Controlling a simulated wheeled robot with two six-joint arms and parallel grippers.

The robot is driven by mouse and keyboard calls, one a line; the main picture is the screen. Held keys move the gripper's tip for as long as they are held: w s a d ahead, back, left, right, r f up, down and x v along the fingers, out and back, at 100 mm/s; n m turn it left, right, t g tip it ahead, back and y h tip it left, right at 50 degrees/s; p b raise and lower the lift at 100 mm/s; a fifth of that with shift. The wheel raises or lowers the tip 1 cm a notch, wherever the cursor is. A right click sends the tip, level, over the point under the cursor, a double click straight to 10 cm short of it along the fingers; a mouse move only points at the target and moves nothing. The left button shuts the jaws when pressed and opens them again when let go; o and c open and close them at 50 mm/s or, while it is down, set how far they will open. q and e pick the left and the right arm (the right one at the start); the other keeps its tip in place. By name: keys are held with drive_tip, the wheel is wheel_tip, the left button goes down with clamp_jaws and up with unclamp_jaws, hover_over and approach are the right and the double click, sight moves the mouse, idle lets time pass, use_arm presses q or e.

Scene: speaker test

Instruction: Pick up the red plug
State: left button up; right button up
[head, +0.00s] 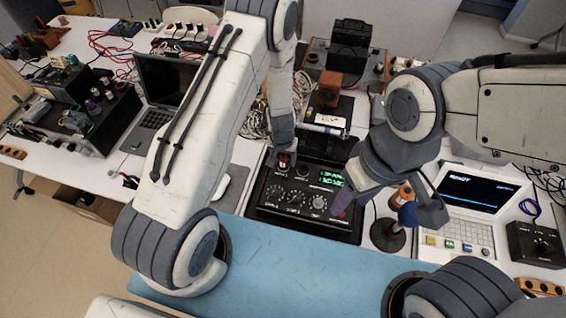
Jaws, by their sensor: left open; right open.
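A small red plug (284,161) shows at the top left of a black device (265,210) with knobs and a green display. My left gripper (282,151) points down right at the plug, its fingertips partly around it. I cannot tell if they touch it. The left gripper is open, and the plug is partly hidden by the fingers. My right gripper (390,205) is open, to the right of the black device. A screwdriver-like tool with an orange part (402,195) stands between or behind its fingers.
A white terminal (470,215) with a lit screen stands at the right. A laptop (165,80) is at the left, and cables lie behind my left gripper. A blue mat (290,270) at the front is mostly clear.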

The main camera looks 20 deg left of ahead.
use_arm(q)
drive_tip(key=shift+r, duration=0.1)
clamp_jaws()
